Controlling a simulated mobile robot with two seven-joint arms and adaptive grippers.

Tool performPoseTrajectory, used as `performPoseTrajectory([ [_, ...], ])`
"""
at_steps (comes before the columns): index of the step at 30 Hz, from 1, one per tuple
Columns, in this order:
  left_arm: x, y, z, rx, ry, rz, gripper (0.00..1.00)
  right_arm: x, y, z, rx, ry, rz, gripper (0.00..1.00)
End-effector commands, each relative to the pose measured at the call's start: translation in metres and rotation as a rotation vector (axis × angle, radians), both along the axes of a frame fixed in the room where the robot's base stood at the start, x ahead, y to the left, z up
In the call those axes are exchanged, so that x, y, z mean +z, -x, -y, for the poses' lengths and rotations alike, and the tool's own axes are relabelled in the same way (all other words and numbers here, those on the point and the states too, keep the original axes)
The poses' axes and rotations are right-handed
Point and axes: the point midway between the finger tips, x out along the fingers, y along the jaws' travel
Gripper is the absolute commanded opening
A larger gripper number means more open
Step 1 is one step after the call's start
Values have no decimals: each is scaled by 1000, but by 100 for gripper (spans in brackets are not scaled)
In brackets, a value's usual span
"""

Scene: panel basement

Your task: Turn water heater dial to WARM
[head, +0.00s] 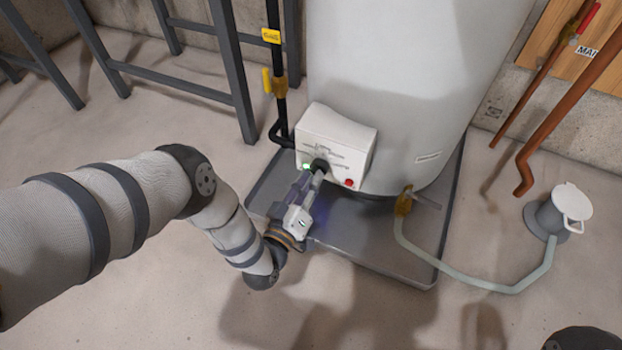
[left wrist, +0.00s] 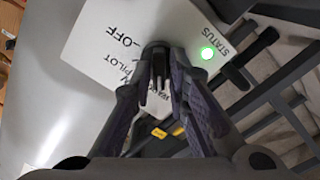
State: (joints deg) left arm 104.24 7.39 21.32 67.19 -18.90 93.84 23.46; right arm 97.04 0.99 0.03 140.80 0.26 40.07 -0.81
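The water heater (head: 400,90) is a large pale cylinder with a white control box (head: 345,142) low on its front. The black dial (head: 319,164) sticks out of this box. My left gripper (head: 314,172) reaches it from below, its fingertips on either side of the dial. In the left wrist view, the fingers (left wrist: 160,75) close in on the dark dial (left wrist: 156,50) from both sides and appear to touch it. The labels OFF and PILOT show beside it; other lettering is partly hidden by a finger. The dial's pointer cannot be made out. My right gripper is out of view.
A green status light (left wrist: 207,53) glows on the box, and a red button (head: 349,183) sits at its lower corner. The heater stands in a grey drain pan (head: 375,262). A hose (head: 480,285) runs right to a grey floor drain (head: 546,218). A dark metal rack (head: 180,90) stands left.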

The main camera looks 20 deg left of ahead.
Motion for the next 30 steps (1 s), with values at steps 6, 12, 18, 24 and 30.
performPoseTrajectory([
  [6,1,-1,0,1,-1,3,30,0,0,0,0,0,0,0],
  [12,0,9,0,0,-1,1,30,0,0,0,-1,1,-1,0],
  [18,0,61,-2,-1,1,-2,30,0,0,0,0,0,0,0],
  [24,0,105,-5,2,-1,0,30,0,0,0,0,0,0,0],
  [30,1,120,-5,1,-1,3,30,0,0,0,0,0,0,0],
])
